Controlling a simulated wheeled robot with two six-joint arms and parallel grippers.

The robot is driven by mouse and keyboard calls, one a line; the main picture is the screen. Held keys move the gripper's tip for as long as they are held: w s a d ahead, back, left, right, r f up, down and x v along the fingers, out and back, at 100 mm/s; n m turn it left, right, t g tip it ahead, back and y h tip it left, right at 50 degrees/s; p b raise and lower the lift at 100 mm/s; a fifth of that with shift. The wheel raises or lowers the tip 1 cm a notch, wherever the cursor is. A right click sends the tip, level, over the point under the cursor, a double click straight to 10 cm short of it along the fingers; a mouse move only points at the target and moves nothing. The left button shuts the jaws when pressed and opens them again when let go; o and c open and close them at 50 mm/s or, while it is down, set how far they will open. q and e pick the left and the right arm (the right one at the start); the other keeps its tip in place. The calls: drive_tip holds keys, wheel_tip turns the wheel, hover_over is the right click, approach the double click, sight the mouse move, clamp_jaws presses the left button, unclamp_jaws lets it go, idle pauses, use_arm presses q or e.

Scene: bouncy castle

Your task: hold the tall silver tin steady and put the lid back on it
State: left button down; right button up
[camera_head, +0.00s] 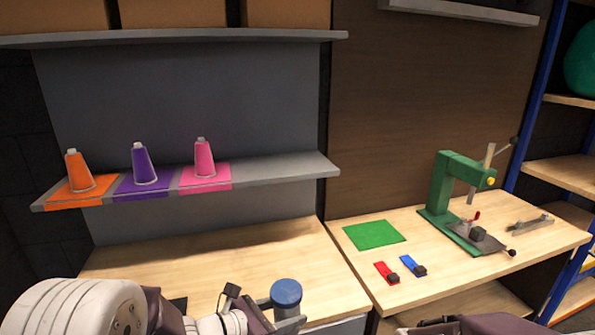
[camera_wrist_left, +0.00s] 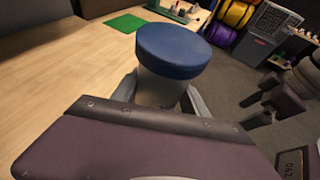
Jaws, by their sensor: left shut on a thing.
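My left gripper (camera_head: 286,320) is at the bottom centre of the head view, in front of the bench edge. It is shut on the upright tall silver tin, whose pale grey side (camera_wrist_left: 160,90) shows between the fingers in the left wrist view. The round blue lid (camera_head: 286,292) is at the top of the tin; it also shows in the left wrist view (camera_wrist_left: 173,48). I cannot tell whether the lid is fully seated. The tin's lower part is hidden by my gripper. A purple part of my right arm shows at the bottom right of the head view; its fingertips are not identifiable.
The wooden bench (camera_head: 230,260) is mostly clear on the left. The right bench holds a green mat (camera_head: 374,235), red (camera_head: 386,273) and blue (camera_head: 413,265) small items, and a green press (camera_head: 445,200). A shelf (camera_head: 280,170) above carries orange, purple and pink cones.

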sight(275, 315)
use_arm(q)
drive_tip(key=shift+a+f, duration=0.25)
drive_tip(key=shift+a, duration=0.05)
drive_tip(key=shift+w+a+f, duration=0.3)
drive_tip(key=shift+a+f, duration=0.3)
drive_tip(key=shift+f, duration=0.05)
drive_tip(key=shift+w+a+f, duration=0.3)
drive_tip(key=shift+a+f, duration=0.3)
drive_tip(key=s+a+f, duration=0.3)
drive_tip(key=a+f, duration=0.3)
drive_tip(key=s+a+f, duration=0.4)
drive_tip(key=a+f, duration=0.2)
drive_tip(key=a, duration=0.1)
drive_tip(key=shift+a+f+g, duration=0.15)
drive_tip(key=shift+f+g, duration=0.1)
drive_tip(key=shift+g, duration=0.05)
use_arm(e)
drive_tip(key=shift+w+r, duration=0.1)
drive_tip(key=shift+w, duration=0.15)
use_arm(q)
drive_tip(key=w+d+m+g+h, duration=0.1)
drive_tip(key=d+m+g, duration=0.3)
drive_tip(key=d, duration=0.3)
drive_tip(key=d+f+m+g+h, duration=0.1)
drive_tip(key=d+m+g+h, duration=0.1)
drive_tip(key=d+m+g, duration=0.2)
drive_tip(key=d+g, duration=0.1)
drive_tip(key=d, duration=0.2)
drive_tip(key=shift+w+d+f+m, duration=0.3)
drive_tip(key=shift+w, duration=0.05)
